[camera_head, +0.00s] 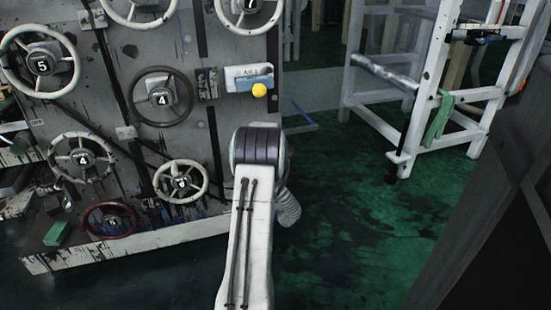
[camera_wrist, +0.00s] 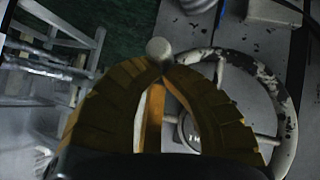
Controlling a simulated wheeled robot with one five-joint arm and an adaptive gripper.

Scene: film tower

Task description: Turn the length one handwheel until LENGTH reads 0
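Several numbered handwheels stand on the grey panel (camera_head: 120,70) in the head view. They include a white wheel with a 5 (camera_head: 41,63), a dark wheel with a 4 (camera_head: 161,98), a white wheel with a 4 (camera_head: 83,158), a lower white wheel (camera_head: 181,183) and a dark red wheel (camera_head: 110,220). I cannot tell which is length one, and no LENGTH reading is legible. In the wrist view, my gripper (camera_wrist: 163,68) has its yellow fingertips together, beside a pale round knob (camera_wrist: 158,49). A chipped white handwheel (camera_wrist: 283,108) is behind the right finger. The head view hides my gripper.
A white wooden frame (camera_head: 417,110) with a green cloth (camera_head: 439,116) stands at the right. A yellow ball (camera_head: 259,89) shows at a blue and white plate (camera_head: 246,78) on the panel. A green block (camera_head: 56,233) lies at lower left. Green floor (camera_head: 350,215) is open in the middle.

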